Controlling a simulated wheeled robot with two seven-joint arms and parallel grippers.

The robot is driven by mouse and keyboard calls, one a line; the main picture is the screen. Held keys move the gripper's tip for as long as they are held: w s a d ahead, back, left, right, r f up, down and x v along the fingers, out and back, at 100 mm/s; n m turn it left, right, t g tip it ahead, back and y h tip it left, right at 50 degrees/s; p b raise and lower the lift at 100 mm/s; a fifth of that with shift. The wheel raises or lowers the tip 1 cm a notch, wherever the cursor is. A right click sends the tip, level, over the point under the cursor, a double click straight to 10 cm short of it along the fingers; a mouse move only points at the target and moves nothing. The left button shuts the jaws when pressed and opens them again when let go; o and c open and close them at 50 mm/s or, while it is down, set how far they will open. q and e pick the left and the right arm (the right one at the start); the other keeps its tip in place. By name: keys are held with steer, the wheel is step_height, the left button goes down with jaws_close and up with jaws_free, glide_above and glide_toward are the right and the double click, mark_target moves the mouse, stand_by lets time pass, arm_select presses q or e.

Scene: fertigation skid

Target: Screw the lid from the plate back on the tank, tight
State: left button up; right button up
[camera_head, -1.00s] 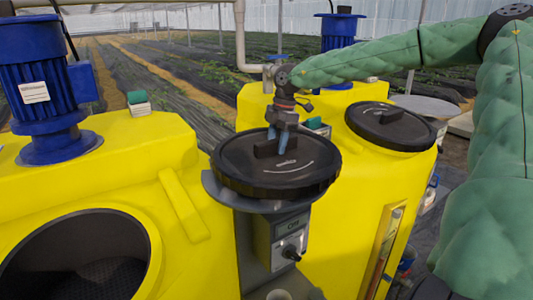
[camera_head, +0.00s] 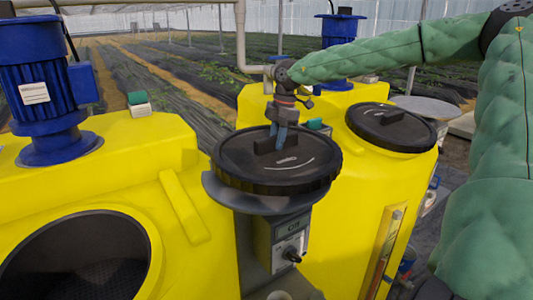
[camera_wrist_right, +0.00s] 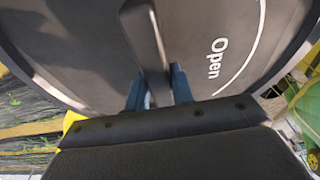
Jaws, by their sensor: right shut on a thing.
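The black round lid (camera_head: 240,165) is at the grey plate (camera_head: 220,195) between the two yellow tanks. It looks level and slightly above the plate; the contact is hard to judge. My right gripper (camera_head: 279,140) is shut on the lid's raised bar handle. In the right wrist view, the blue fingers of my right gripper (camera_wrist_right: 158,92) sit on both sides of the bar, and the lid (camera_wrist_right: 90,50) shows the word "Open". The left yellow tank (camera_head: 110,165) has a wide, dark, uncovered opening (camera_head: 75,262) at the front. My left gripper is out of view.
A blue motor (camera_head: 45,80) stands on the left tank. The right yellow tank (camera_head: 335,200) carries another black lid (camera_head: 390,127). A control box (camera_head: 288,245) with a knob sits below the plate. A pale pipe (camera_head: 240,40) rises behind.

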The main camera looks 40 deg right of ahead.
steer(key=shift+r, duration=1.85)
steer(key=shift+d, duration=0.1)
